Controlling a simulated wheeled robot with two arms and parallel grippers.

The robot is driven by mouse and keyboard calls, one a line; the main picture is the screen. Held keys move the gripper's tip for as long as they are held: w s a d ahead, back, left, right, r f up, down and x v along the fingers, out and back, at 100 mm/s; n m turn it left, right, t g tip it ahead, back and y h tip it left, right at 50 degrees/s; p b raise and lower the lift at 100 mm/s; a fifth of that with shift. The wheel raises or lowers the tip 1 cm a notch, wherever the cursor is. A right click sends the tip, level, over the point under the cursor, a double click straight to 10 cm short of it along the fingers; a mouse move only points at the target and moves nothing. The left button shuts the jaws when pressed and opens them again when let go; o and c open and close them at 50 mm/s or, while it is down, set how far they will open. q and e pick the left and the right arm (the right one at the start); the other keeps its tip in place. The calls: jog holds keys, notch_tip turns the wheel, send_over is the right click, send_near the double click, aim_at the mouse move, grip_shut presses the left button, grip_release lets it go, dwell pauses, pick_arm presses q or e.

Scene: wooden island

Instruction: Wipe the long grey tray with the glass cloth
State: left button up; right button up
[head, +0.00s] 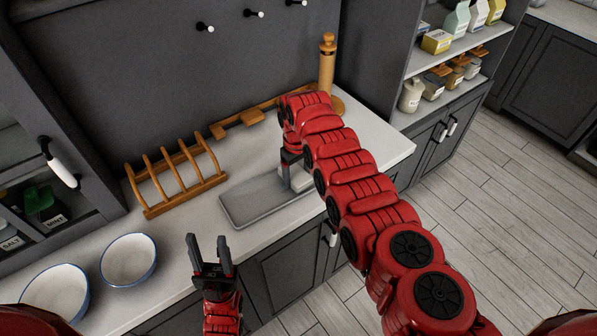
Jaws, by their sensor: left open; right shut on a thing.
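The long grey tray (252,204) lies on the white counter, in front of the wooden rack. My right gripper (293,180) reaches down at the right end of the tray, shut on a pale folded thing that looks like the glass cloth (300,180). The cloth appears to be at the tray's surface; my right arm hides part of it and the tray's right end, so contact is hard to tell. My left gripper (209,248) is open and empty, in front of the counter's edge, to the lower left of the tray.
A wooden rack (178,178) stands behind the tray. Two white bowls with blue rims, one (128,260) nearer the tray and one (57,292) at the far left, sit on the counter. A wooden holder (327,70) stands at the back right. Counter right of my arm is clear.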

jog(key=shift+s+a+r+p, duration=0.2)
jog(key=shift+a+p, duration=0.15)
jog(key=shift+p, duration=0.35)
jog(key=shift+s+a+p, duration=0.4)
jog(key=shift+a+p, duration=0.25)
jog(key=shift+p, duration=0.1)
jog(key=shift+f, duration=0.2)
jog(key=shift+s, duration=0.1)
jog(key=shift+s+a, duration=0.25)
jog(key=shift+a, duration=0.15)
